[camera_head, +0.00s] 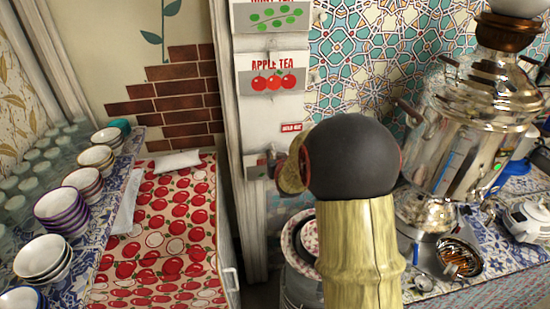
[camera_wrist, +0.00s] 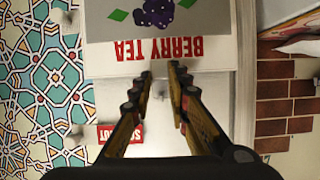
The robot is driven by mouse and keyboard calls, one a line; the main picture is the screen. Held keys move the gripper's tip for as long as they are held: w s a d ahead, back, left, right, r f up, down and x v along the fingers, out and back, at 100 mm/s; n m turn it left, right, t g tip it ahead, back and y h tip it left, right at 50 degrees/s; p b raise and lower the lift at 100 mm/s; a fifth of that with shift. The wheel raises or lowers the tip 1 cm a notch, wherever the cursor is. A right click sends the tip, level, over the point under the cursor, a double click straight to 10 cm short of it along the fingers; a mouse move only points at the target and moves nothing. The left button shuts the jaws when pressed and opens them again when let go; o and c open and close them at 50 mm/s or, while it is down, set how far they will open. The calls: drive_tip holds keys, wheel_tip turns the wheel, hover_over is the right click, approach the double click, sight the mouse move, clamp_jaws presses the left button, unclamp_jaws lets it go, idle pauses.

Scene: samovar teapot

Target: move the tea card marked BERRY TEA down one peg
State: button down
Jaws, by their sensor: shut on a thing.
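The white BERRY TEA card (camera_wrist: 165,50) shows upside down in the wrist view, with purple berries and green leaves on a grey band. My gripper (camera_wrist: 162,73) has its fingertips at the card's top edge, one on each side of a narrow middle part, and is shut on it. In the head view a small piece of the card (camera_head: 256,166) shows low on the white post. My gripper and arm hide the rest of it there.
The APPLE TEA card (camera_head: 272,75) hangs higher on the post, under another card with green leaves (camera_head: 270,14). A small red label (camera_head: 291,127) is between the cards. A samovar (camera_head: 470,120) stands right; stacked bowls (camera_head: 62,210) line the left shelf.

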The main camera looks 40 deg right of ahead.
drive_tip(key=c, duration=1.6)
unclamp_jaws()
drive_tip(key=shift+c, duration=0.2)
drive_tip(key=v, duration=1.2)
drive_tip(key=shift+f, duration=0.1)
